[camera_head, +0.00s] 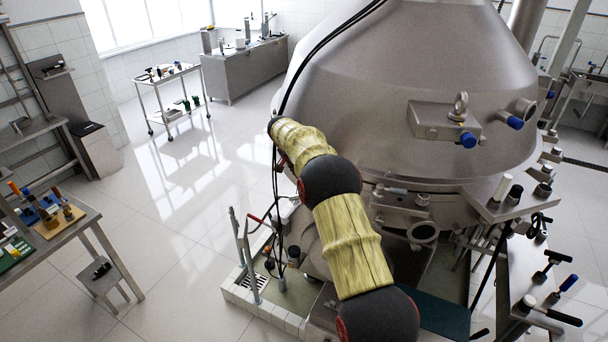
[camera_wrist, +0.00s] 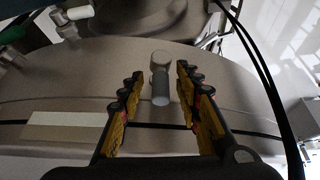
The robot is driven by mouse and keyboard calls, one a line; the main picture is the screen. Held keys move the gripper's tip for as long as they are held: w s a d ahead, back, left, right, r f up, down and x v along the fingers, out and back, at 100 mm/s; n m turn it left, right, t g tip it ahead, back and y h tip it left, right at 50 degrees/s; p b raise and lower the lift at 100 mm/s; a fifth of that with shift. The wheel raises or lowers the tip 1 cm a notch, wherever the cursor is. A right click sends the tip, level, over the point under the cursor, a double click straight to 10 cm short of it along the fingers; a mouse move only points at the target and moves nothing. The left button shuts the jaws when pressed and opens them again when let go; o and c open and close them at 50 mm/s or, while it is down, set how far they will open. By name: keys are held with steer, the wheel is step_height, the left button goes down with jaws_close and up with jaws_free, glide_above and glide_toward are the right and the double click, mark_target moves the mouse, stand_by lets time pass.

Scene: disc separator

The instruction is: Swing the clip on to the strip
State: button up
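In the wrist view, a grey, stubby clip (camera_wrist: 160,88) with a rounded far end and a cylindrical near end stands out from the curved metal body. A pale, flat strip (camera_wrist: 66,126) lies on that body to the left, apart from the clip. My gripper (camera_wrist: 159,76) is open, with one yellow-and-black finger on each side of the clip. Gaps show between the clip and both fingers. In the head view, my arm reaches to the left side of the big steel separator (camera_head: 400,80); my gripper, the clip and the strip are hidden there.
Black cables (camera_wrist: 262,75) run down the right of the wrist view. A thin dark seam crosses the metal body. Handles and knobs (camera_head: 515,122) stick out from the separator's right side.

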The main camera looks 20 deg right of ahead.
steer(key=shift+w+r, duration=0.1)
steer(key=shift+r, duration=0.05)
steer(key=shift+a+r, duration=0.15)
steer(key=shift+r, duration=0.25)
steer(key=v, duration=1.1)
steer(key=shift+f, duration=0.1)
